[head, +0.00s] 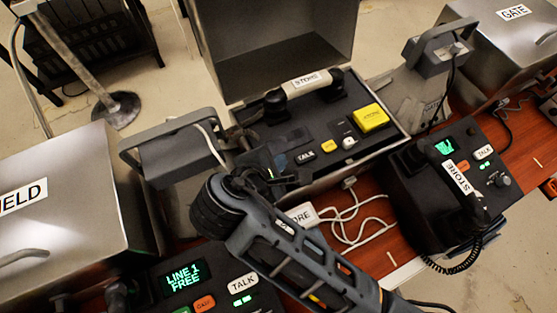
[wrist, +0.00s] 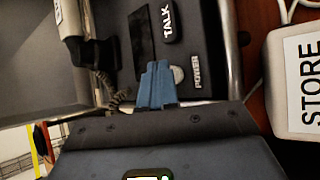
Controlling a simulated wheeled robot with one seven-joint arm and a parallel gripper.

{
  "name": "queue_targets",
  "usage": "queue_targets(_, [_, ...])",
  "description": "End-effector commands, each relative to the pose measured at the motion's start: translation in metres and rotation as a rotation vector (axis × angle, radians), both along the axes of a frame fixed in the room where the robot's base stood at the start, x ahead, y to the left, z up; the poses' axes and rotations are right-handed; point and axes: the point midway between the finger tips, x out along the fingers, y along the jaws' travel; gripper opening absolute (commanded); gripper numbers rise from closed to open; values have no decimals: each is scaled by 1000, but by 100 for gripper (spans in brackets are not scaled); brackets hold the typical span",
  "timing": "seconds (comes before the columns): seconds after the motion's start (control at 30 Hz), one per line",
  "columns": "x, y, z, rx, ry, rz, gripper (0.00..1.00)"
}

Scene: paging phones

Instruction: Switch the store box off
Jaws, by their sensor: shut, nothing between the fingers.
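The store box (head: 397,130) is an open metal case in the middle of the head view, with a STORE handset (head: 312,80) lying across its black panel. In the wrist view a TALK key (wrist: 167,22), a dark screen (wrist: 141,38) and a pale round button (wrist: 179,75) beside the word POWER show on the panel. My gripper (head: 279,180) reaches the panel's front left part. Its blue fingers (wrist: 157,82) are shut and empty, right beside the pale button; I cannot tell whether they touch it. In the head view my gripper hides this corner.
A white STORE block (head: 301,214) with looping white cables lies in front of the case. A black STORE phone (head: 430,190) with lit green display stands right, a LINE 1 FREE unit (head: 190,290) front left. Metal boxes marked FIELD (head: 70,205) and GATE (head: 495,45) flank it.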

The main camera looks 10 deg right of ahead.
Motion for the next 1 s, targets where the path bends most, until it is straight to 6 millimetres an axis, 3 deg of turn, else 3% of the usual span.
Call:
queue_targets(0.47, [0, 0, 5, 1, 0, -1, 0])
queue_targets(1.0, [0, 0, 45, 1, -1, -1, 0])
